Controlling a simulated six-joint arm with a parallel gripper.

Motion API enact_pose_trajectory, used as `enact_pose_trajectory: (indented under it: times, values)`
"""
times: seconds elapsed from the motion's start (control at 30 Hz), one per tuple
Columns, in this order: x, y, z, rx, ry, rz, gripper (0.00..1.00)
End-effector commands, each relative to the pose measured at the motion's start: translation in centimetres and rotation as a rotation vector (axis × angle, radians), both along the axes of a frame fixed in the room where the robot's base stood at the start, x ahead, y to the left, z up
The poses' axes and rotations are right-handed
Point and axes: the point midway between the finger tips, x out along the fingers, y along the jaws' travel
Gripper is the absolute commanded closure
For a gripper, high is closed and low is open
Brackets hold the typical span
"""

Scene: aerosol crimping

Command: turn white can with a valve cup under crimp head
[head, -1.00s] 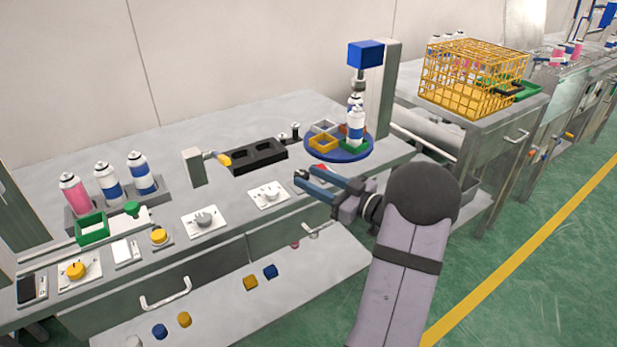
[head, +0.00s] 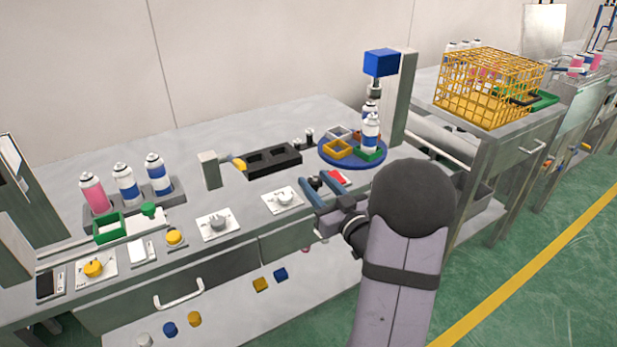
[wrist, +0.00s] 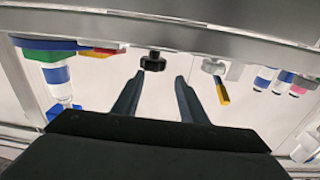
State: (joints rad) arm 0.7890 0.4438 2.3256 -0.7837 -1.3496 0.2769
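The round blue turntable (head: 325,156) carries coloured square nests. One white can with a blue band (head: 371,134) stands upright in the green nest (head: 369,156) at its front right. My gripper (head: 318,180) is open and empty at the bench's front edge, left of and below the turntable. A black knob (wrist: 153,61) shows just beyond and between the fingertips (wrist: 155,78) in the wrist view. I cannot tell if they touch it.
A red and white part (head: 338,178) lies right beside my fingers. A black block with sockets (head: 272,160) and a yellow-tipped lever (head: 238,164) stand left of the turntable. Several cans stand in a rack (head: 180,190) at left. A yellow wire basket (head: 490,85) is at right.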

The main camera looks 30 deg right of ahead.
Motion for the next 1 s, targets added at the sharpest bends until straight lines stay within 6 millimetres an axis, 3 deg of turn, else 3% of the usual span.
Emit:
enact_pose_trajectory:
  times: [0.03,0.2,0.47,0.8,1.0]
  values:
    - [-0.1,-0.6,-1.5,-0.005,0.021,-0.017,0.61]
    - [-0.5,-1.3,-3.3,-0.007,0.058,-0.043,0.61]
    - [0.6,-1.4,-3.5,-0.004,0.061,-0.044,0.61]
    - [5.0,-1.5,-3.0,-0.011,0.052,-0.039,0.61]
    - [6.6,-1.6,-2.9,-0.014,0.050,-0.037,0.61]
